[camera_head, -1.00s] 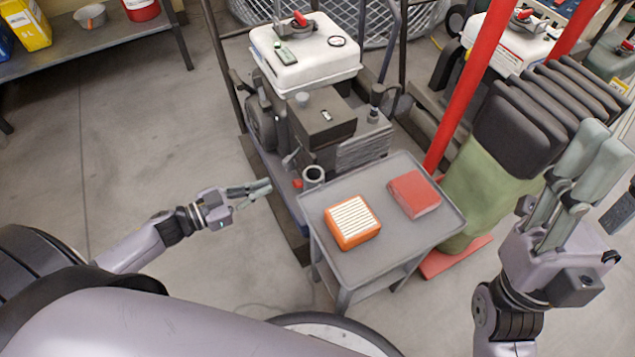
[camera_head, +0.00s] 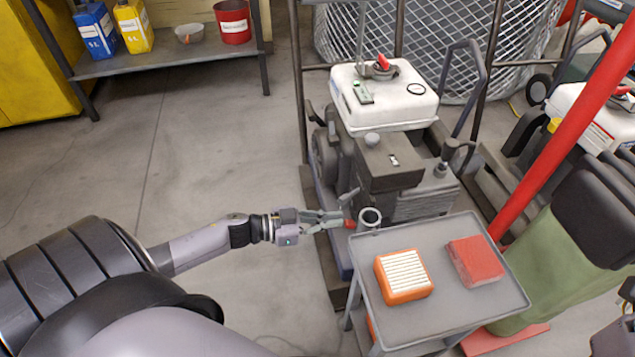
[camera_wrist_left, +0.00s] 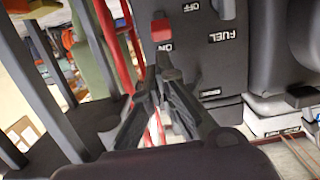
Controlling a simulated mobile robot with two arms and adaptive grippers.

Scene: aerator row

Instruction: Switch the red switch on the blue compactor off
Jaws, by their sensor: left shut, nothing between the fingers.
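The compactor is a machine with a white tank (camera_head: 385,95), a dark engine body and a blue edge along its base. A small red switch (camera_head: 348,224) shows low on its near side. In the left wrist view the red switch (camera_wrist_left: 160,30) sits on a dark panel, with white "ON" and "OFF" lettering beside it. My left gripper (camera_head: 338,221) is shut and empty, its tips close to the red switch. In the left wrist view its fingers (camera_wrist_left: 160,75) point at the switch; I cannot tell whether they touch it. My right gripper's fingers are out of view.
A grey cart (camera_head: 450,318) with an orange filter (camera_head: 404,276) and a red block (camera_head: 475,261) stands right beside the switch area. A red post (camera_head: 560,130) rises at the right. Floor at the left is clear.

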